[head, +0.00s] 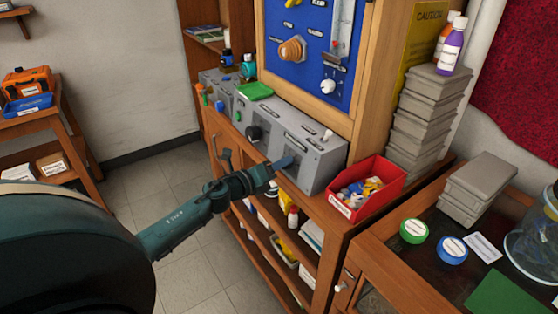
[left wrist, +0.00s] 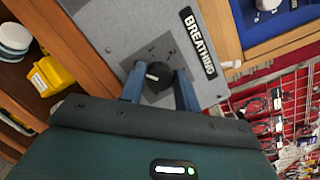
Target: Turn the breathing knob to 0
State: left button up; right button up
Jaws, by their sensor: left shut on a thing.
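The breathing knob (left wrist: 157,75) is a black round knob with a white pointer mark. It sits on a grey panel (left wrist: 135,28) beside a black BREATHING label (left wrist: 199,43) in the left wrist view. My left gripper (left wrist: 159,84) has its two blue fingers on either side of the knob, shut on it. In the head view the left gripper (head: 284,163) reaches the front of the grey box (head: 312,163) at the right end of the bench shelf. It hides the knob there. The right gripper is not in view.
A red bin (head: 368,187) of small parts stands just right of the box. Several grey cases (head: 418,125) are stacked behind it. A blue panel (head: 305,45) with knobs and a gauge rises above. A green item (head: 254,91) lies on the boxes to the left.

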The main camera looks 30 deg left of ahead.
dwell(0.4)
pick_arm(q)
jog(key=o, duration=1)
jog(key=shift+b+v, duration=0.9)
jog(key=shift+v, duration=5.7)
